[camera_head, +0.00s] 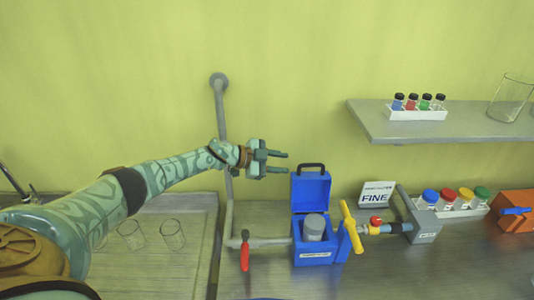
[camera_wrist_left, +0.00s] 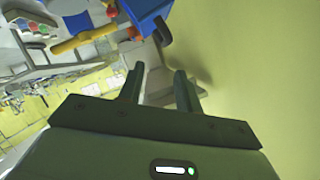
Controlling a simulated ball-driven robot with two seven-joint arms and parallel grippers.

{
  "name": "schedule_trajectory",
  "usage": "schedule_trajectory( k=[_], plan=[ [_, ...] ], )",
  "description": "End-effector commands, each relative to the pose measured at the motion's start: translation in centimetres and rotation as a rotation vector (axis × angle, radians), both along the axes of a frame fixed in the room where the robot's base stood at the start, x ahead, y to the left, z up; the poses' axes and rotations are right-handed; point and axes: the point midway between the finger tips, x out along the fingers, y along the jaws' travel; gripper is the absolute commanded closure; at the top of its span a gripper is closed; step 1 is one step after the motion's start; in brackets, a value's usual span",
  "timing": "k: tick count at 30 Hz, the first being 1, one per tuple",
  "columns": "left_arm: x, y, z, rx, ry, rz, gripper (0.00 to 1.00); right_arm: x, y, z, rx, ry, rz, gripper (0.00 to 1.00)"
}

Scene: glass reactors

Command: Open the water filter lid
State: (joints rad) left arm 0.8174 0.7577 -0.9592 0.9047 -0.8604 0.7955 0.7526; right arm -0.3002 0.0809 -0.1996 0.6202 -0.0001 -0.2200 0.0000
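The water filter is a blue box (camera_head: 312,251) on the counter in the head view. Its blue lid (camera_head: 311,190) stands upright at the back, with a black handle (camera_head: 311,167) on top. A grey cylinder (camera_head: 314,227) shows inside the open box. My left gripper (camera_head: 286,162) is open and empty, above and to the left of the lid, near the wall and apart from the lid. In the left wrist view its two fingers (camera_wrist_left: 158,84) are spread with nothing between them. Part of the blue lid (camera_wrist_left: 143,12) shows beyond them. My right gripper is not in view.
A red-handled valve (camera_head: 245,250) is left of the box, and a yellow handle (camera_head: 351,227) is right of it. A vertical grey pipe (camera_head: 222,120) runs up the wall. A shelf (camera_head: 450,125) holds small bottles. Glass beakers (camera_head: 172,234) stand at the left.

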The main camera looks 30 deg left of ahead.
Motion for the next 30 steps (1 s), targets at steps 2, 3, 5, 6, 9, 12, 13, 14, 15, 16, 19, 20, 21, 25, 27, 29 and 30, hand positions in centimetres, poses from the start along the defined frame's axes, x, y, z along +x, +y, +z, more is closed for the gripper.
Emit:
schedule_trajectory(
  k=[2, 3, 5, 6, 9, 12, 13, 14, 15, 16, 19, 20, 21, 25, 27, 29, 30],
  plan=[
    [-1.2, 1.2, 0.5, 0.002, 0.0, 0.001, 0.66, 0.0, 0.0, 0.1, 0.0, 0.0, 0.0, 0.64],
    [-1.7, 1.7, 0.7, 0.003, 0.001, 0.001, 0.66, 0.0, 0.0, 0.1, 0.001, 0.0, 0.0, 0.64],
    [-2.2, 2.2, 1.0, 0.001, 0.0, 0.002, 0.66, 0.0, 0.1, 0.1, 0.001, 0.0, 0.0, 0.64],
    [-2.5, 2.4, 1.1, 0.0, 0.0, 0.0, 0.66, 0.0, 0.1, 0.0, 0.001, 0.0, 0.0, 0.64],
    [-3.0, 2.9, 1.3, 0.0, 0.0, 0.0, 0.66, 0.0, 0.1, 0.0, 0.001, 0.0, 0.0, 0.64],
    [-3.2, 3.0, 1.4, 0.0, 0.0, 0.0, 0.66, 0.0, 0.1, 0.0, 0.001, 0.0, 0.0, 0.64],
    [-3.2, 3.0, 1.5, 0.0, 0.0, 0.0, 0.66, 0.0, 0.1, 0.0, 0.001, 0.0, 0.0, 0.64],
    [-3.2, 3.0, 1.5, 0.0, 0.0, 0.0, 0.66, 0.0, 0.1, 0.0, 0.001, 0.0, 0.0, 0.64],
    [-3.2, 3.0, 1.5, 0.0, 0.0, 0.0, 0.66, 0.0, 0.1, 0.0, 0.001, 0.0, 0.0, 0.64],
    [-3.2, 3.0, 1.5, 0.0, 0.0, 0.0, 0.66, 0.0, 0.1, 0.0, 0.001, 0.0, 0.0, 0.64],
    [-3.1, 3.0, 1.5, 0.0, 0.0, 0.0, 0.66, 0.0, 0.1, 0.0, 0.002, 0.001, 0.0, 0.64],
    [-3.1, 3.0, 1.5, 0.0, 0.0, 0.0, 0.66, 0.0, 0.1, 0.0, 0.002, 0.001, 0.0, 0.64],
    [-3.1, 3.0, 1.5, 0.0, 0.0, 0.0, 0.66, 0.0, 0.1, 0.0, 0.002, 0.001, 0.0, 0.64],
    [-3.1, 3.0, 1.5, 0.0, 0.0, 0.0, 0.66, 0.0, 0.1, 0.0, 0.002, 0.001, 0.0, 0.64],
    [-3.1, 3.0, 1.5, 0.0, 0.0, 0.0, 0.66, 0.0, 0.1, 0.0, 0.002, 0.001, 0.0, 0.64],
    [-3.1, 3.0, 1.5, 0.0, 0.0, 0.0, 0.66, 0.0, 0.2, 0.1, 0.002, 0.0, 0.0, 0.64],
    [-3.1, 3.0, 1.5, 0.0, 0.0, 0.0, 0.66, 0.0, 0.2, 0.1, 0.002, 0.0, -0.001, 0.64]
  ],
)
